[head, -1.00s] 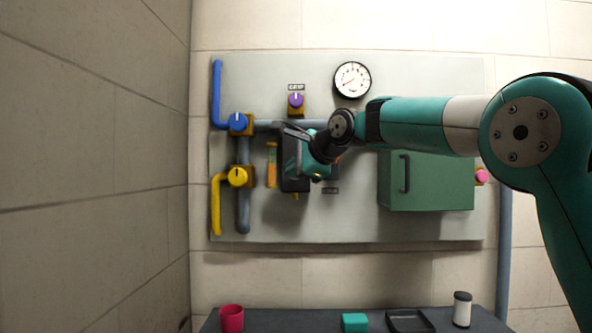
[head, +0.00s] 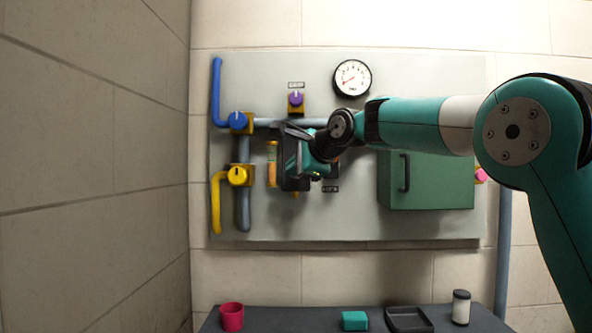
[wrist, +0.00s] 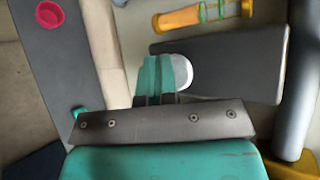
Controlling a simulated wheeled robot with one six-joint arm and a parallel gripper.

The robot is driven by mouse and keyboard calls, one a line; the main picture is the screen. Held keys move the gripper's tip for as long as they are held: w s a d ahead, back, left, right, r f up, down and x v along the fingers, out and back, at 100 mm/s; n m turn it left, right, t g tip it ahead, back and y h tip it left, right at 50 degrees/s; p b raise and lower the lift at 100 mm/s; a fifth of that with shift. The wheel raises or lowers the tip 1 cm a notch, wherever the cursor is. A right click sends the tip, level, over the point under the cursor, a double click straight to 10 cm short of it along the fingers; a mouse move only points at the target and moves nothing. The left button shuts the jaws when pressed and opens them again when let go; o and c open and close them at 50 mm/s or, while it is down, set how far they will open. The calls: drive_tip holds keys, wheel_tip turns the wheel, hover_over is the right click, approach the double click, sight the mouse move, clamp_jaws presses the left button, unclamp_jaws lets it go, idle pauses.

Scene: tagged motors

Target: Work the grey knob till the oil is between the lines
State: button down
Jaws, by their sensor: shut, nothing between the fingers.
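My gripper (head: 296,165) is up at the wall panel (head: 345,220). The wrist view shows its teal fingers (wrist: 153,78) together, with no gap visible. A pale grey rounded piece, apparently the grey knob (wrist: 184,72), sits right beside the fingertips; I cannot tell if they touch. In the head view the gripper hides it. The oil sight glass (head: 272,165) stands upright just left of my gripper. In the wrist view the glass (wrist: 205,14) lies sideways, with two green line rings. Its lower part looks solid orange; I cannot tell exactly where the oil surface stands.
A blue knob (head: 238,121), a yellow knob (head: 238,175) and a purple knob (head: 296,99) surround my gripper. A gauge (head: 352,78) is above, a green cabinet (head: 430,182) to the right. Below, the table (head: 280,320) carries a red cup (head: 232,317) and a teal block (head: 354,320).

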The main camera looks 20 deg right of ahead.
drive_tip(key=shift+w+d+p, duration=0.2)
drive_tip(key=shift+w+p, duration=0.4)
idle(0.5)
idle(0.3)
drive_tip(key=shift+s+a+b, duration=0.2)
drive_tip(key=shift+s+b, duration=0.3)
drive_tip(key=shift+s, duration=0.15)
drive_tip(key=shift+s+a+b, duration=0.2)
drive_tip(key=shift+s+b, duration=0.25)
drive_tip(key=shift+s, duration=0.15)
drive_tip(key=shift+s, duration=0.1)
drive_tip(key=shift+s+a+b, duration=0.25)
drive_tip(key=shift+s+b, duration=0.25)
drive_tip(key=shift+s, duration=0.25)
drive_tip(key=shift+s+a+b, duration=0.3)
drive_tip(key=shift+s+b, duration=0.15)
drive_tip(key=shift+s, duration=0.35)
drive_tip(key=shift+s+a+b, duration=0.25)
drive_tip(key=shift+s+b, duration=0.25)
drive_tip(key=shift+s, duration=0.25)
drive_tip(key=shift+f, duration=0.1)
